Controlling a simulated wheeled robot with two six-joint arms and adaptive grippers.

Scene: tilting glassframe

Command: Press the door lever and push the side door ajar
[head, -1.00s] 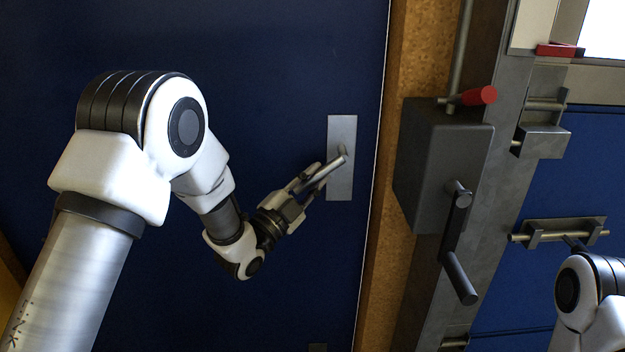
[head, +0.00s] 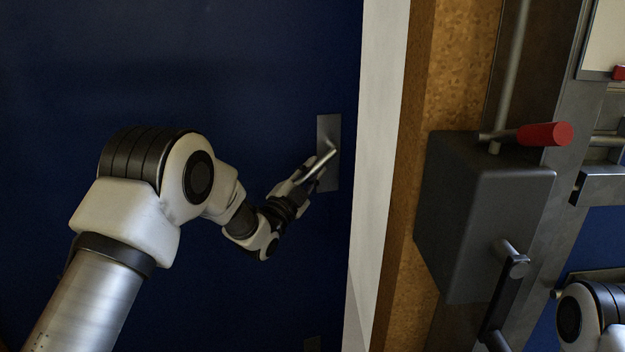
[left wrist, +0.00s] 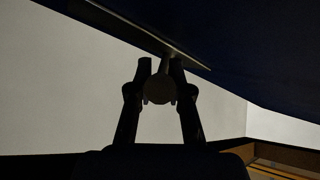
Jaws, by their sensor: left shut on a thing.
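The dark blue side door (head: 200,70) fills the left of the head view and stands ajar, with a pale strip showing past its right edge. Its metal lever (head: 322,160) sits on a grey plate (head: 328,125) near that edge and slants down to the left. My left gripper (head: 309,176) is shut on the lever. In the left wrist view the two fingers (left wrist: 160,80) are dark shapes on either side of the lever's round end (left wrist: 159,90). My right gripper is out of view; only part of my right arm shows at the lower right.
A cork-coloured door post (head: 445,80) stands right of the gap. Beside it a grey box (head: 485,210) carries a red-handled lever (head: 545,134) and a crank (head: 500,290) that stick out. A pale surface (head: 378,150) shows through the gap.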

